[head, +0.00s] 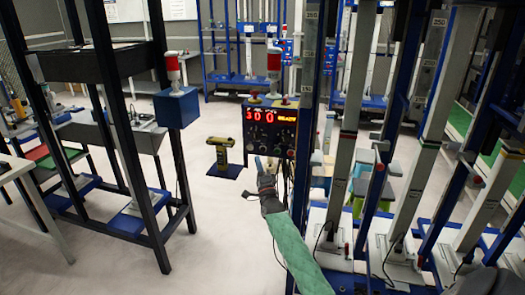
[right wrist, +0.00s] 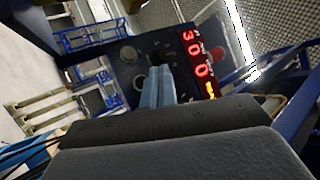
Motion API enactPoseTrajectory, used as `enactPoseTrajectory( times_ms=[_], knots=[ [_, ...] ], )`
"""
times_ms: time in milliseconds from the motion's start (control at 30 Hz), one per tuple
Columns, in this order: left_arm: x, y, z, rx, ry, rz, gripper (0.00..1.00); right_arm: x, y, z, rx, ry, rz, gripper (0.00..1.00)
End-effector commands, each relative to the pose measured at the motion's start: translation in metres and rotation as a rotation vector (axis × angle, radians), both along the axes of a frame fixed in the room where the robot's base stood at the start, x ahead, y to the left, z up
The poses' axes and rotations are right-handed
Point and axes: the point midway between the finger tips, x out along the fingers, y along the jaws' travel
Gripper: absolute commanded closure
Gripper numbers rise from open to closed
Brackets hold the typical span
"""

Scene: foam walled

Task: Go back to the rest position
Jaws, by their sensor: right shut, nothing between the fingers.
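My right gripper (head: 266,168) is in front of the lower part of a dark control panel (head: 255,115), its arm in a green sleeve coming up from the bottom. In the right wrist view its two light blue fingers (right wrist: 158,87) are together and empty, pointing toward the panel's face. I cannot tell whether the fingertips touch the panel. The panel has a red lit display (head: 272,115) reading 300, with knobs and buttons below; the display also shows in the right wrist view (right wrist: 200,62). My left gripper is not in view.
Tall blue and grey column racks (head: 410,150) stand close on the right of my arm. A yellow and black tool (head: 221,148) is on a stand left of the panel. A dark frame (head: 120,130) with a blue box (head: 176,108) stands further left. Floor between is clear.

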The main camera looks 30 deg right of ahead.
Motion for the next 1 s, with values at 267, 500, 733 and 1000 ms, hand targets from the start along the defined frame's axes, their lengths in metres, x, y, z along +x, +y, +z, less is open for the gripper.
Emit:
enactPoseTrajectory(
  times_ms=[267, 500, 733, 1000],
  knots=[
    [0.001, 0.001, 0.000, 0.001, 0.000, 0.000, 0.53, 0.000, 0.000, 0.000, 0.000, 0.000, 0.000, 1.00],
    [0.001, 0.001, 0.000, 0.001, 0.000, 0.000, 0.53, 0.000, 0.000, 0.000, 0.000, 0.000, 0.000, 1.00],
    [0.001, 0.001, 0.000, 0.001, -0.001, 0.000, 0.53, 0.000, 0.000, 0.000, -0.020, 0.005, -0.013, 1.00],
    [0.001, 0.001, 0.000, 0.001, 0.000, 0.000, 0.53, 0.016, 0.007, -0.025, -0.172, 0.196, -0.054, 1.00]
  ],
)
